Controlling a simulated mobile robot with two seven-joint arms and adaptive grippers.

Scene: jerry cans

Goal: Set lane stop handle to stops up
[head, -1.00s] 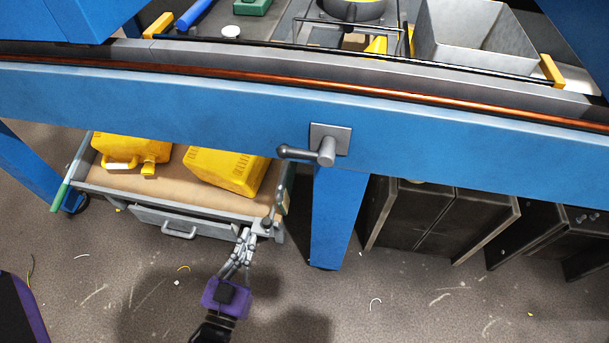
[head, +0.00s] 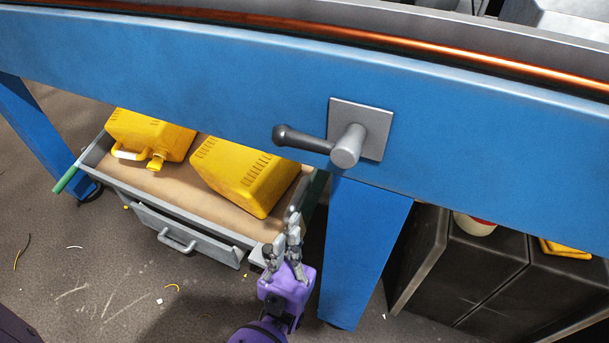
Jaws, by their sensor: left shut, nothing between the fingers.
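The lane stop handle (head: 303,140) is a grey lever with a dark rounded knob, on a round hub fixed to a square grey plate (head: 375,122) on the blue beam's front face. The lever points left in the picture, nearly level. My left gripper (head: 283,243), grey fingers on a purple body, is shut and empty. It shows below the handle in the picture, in front of the cart's right corner, apart from the handle. My right gripper is not in view.
The blue beam (head: 200,80) spans the view, with a blue leg (head: 362,250) below the handle. A grey cart (head: 130,200) holding yellow jerry cans (head: 247,172) stands beneath at left. Dark cabinets (head: 480,260) stand at right. The floor at front left holds only small scraps.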

